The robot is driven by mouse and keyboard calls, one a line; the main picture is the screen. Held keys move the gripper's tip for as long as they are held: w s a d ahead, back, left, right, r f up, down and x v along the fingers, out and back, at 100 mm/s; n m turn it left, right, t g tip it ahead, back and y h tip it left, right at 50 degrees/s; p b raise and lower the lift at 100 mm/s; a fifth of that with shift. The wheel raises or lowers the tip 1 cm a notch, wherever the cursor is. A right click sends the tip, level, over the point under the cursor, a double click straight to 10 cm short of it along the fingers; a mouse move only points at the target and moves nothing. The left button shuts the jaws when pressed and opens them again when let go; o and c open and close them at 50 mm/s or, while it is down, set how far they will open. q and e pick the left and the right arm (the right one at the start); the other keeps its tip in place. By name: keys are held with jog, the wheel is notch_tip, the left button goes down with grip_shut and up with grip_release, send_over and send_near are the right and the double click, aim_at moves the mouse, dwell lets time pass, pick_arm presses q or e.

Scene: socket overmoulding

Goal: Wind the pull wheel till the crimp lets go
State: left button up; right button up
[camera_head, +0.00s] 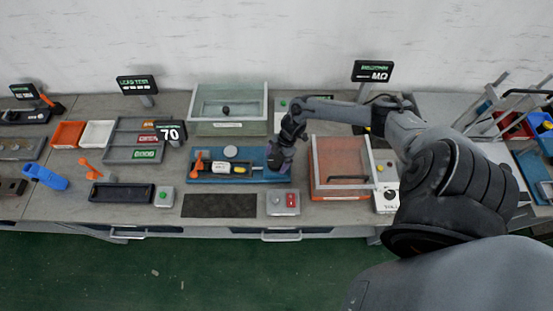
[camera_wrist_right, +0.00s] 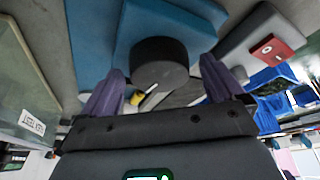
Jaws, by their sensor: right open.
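The blue pull fixture (camera_head: 210,178) lies on the bench in the head view, with an orange lever (camera_head: 199,162) at its left end and a small yellow piece (camera_head: 239,169) near its middle. My right gripper (camera_head: 276,161) is over the fixture's right end and hides the wheel there. In the right wrist view, a dark round wheel (camera_wrist_right: 160,62) is between the two purple fingers of the open gripper. I cannot tell whether either finger touches it. My left gripper is not in view.
A grey box with a red button (camera_head: 290,200) stands in front of the fixture. A clear-lidded orange box (camera_head: 318,185) stands close to its right. A glass-walled tank (camera_head: 228,128) is behind it. A dark mat (camera_head: 219,205) lies in front.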

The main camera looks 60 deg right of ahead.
jog(key=shift+c, duration=0.3)
jog(key=c, duration=1)
jog(key=shift+o, duration=0.2)
jog(key=shift+r+m+p, duration=0.15)
jog(key=shift+m+p, duration=0.15)
jog(key=shift+p, duration=0.3)
jog(key=m+t+p, duration=0.1)
jog(key=m+p, duration=0.1)
jog(key=p, duration=0.1)
jog(key=shift+s+a+r, duration=0.1)
jog(key=shift+s+a, duration=0.05)
jog(key=shift+m+h+p, duration=0.5)
jog(key=shift+m+p, duration=0.6)
jog(key=shift+p, duration=0.1)
jog(key=shift+f+m+t+p, duration=0.2)
jog(key=shift+m+t+p, duration=0.25)
jog(key=shift+m, duration=0.15)
